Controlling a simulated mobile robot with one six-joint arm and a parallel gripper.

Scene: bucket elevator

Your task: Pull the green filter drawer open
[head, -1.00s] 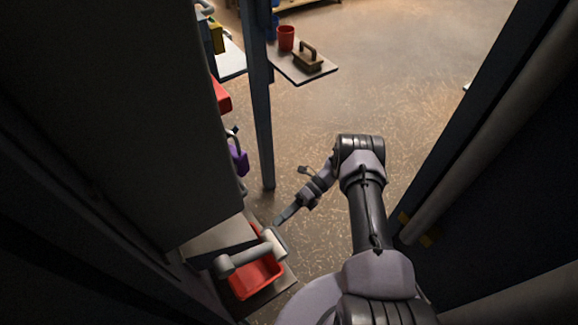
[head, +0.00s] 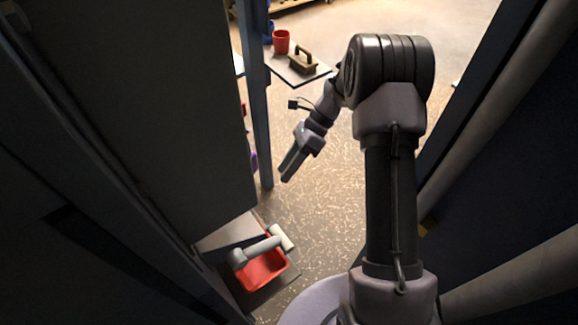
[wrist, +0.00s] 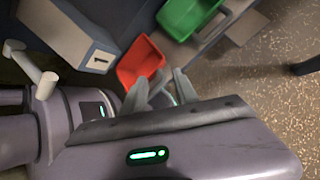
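A green open-topped bin-like box (wrist: 188,14) shows at the top of the wrist view. I cannot tell whether it is the green filter drawer, and no green drawer shows in the head view. My gripper (head: 287,174) is in free air in the head view, above the floor and right of a dark post. In the wrist view its fingers (wrist: 161,84) are parted with nothing between them. They point toward a red bin (wrist: 141,62) and are apart from the green box.
The red bin (head: 262,271) sits low at left beneath a pale pipe handle (head: 262,249). A grey block marked 1 (wrist: 72,33) stands beside it. The dark post (head: 256,110) and tall dark panel (head: 150,110) bound the left. Open floor (head: 335,205) lies ahead.

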